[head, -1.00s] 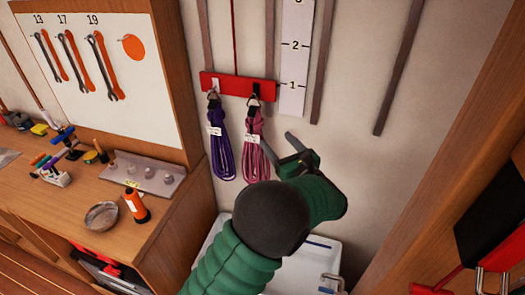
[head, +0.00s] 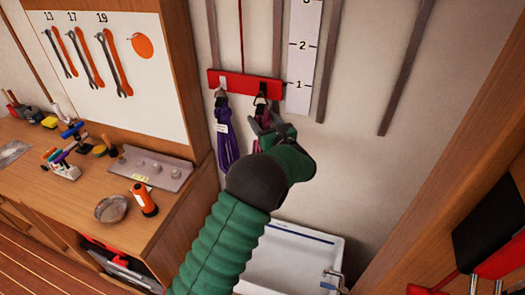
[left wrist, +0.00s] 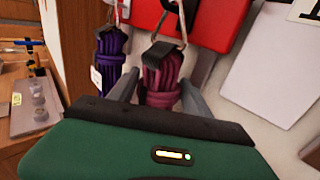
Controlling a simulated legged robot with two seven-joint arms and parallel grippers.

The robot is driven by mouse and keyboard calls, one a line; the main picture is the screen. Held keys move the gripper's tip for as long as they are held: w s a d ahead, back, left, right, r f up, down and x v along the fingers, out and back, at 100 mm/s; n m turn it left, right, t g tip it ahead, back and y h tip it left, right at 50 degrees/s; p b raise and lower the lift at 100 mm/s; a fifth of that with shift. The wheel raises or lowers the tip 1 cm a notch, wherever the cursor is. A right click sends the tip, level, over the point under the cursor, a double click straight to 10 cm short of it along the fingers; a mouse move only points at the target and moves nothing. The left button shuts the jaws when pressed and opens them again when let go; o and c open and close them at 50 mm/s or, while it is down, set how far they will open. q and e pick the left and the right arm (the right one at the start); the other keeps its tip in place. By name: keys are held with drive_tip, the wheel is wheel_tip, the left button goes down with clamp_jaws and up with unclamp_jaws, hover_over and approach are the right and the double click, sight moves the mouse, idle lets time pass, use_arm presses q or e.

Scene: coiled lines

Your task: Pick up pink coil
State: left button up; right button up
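The pink coil (head: 258,111) hangs from a hook on the red wall rail (head: 232,84), mostly hidden behind my gripper in the head view. It shows close up in the left wrist view (left wrist: 161,78), with a black strap at its top and a metal ring on the hook. My left gripper (head: 265,122) is at the coil's upper part. In the left wrist view its grey fingers stand open on either side of the pink strands, with a small gap visible. My right gripper is not in view.
A purple coil (head: 226,145) hangs just left of the pink one. A white basin (head: 290,258) is below. A wooden bench (head: 60,195) with tools, a bowl (head: 111,208) and an orange torch (head: 144,200) is at left. A numbered white strip (head: 303,60) is right of the rail.

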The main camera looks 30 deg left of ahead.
use_arm(q)
drive_tip(key=shift+s+a+f, duration=0.1)
drive_tip(key=shift+a, duration=0.3)
drive_tip(key=c, duration=0.7)
drive_tip(key=shift+d, duration=0.1)
clamp_jaws()
drive_tip(key=shift+r, duration=0.2)
